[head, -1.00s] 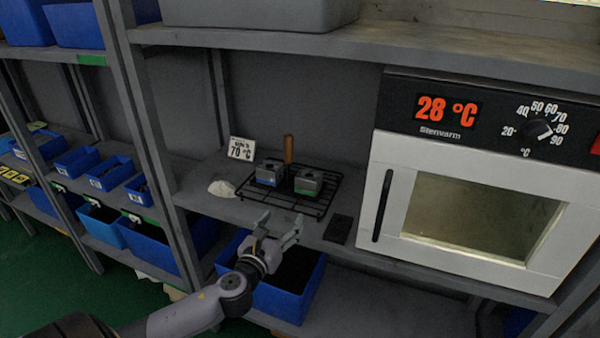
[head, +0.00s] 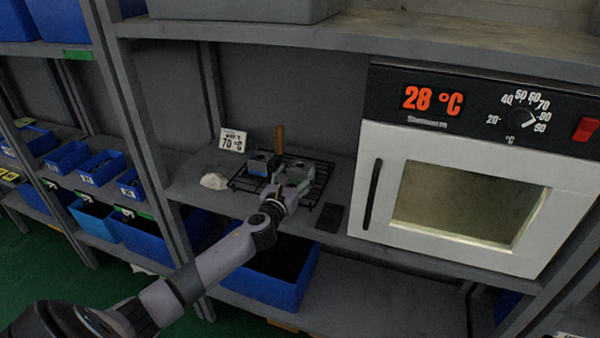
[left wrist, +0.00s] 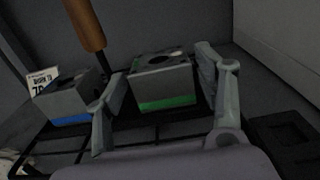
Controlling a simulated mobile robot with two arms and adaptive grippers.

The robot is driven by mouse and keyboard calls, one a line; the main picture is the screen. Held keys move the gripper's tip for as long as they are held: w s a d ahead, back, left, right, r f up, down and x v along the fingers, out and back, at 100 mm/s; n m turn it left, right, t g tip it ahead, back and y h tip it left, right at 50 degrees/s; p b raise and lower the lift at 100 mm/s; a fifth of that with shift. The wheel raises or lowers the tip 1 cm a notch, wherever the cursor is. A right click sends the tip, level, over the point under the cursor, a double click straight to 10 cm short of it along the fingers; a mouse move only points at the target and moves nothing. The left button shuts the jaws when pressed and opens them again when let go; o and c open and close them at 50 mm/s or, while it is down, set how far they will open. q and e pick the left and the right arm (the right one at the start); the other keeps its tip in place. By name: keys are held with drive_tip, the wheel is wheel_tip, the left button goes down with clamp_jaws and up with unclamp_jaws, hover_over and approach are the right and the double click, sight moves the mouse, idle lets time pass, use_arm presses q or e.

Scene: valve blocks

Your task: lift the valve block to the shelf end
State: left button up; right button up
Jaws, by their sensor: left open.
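Two grey valve blocks stand on a black wire rack (head: 240,184) on the shelf. The green-banded block (left wrist: 165,85) is in the middle of the left wrist view; in the head view my gripper partly covers it (head: 297,173). The blue-banded block (head: 262,162) stands to its left and shows in the left wrist view too (left wrist: 70,100). My left gripper (head: 291,188) is open and empty at the green-banded block. In the left wrist view its fingers (left wrist: 160,68) appear on either side of that block; contact cannot be told. My right gripper is not in view.
A wooden handle (head: 279,139) rises behind the blocks. A 70 °C card (head: 232,140) and a white lump (head: 214,181) are left of the rack. A dark pad (head: 330,217) lies right, before a closed oven (head: 366,205) reading 28 °C. A blue bin (head: 270,285) is below.

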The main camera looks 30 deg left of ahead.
sight(296, 172)
use_arm(q)
drive_tip(key=x, duration=0.4)
drive_tip(key=shift+s, duration=0.1)
drive_tip(key=shift+c, duration=0.4)
drive_tip(key=c, duration=1.2)
drive_tip(key=shift+c, duration=0.2)
drive_tip(key=shift+r, duration=0.15)
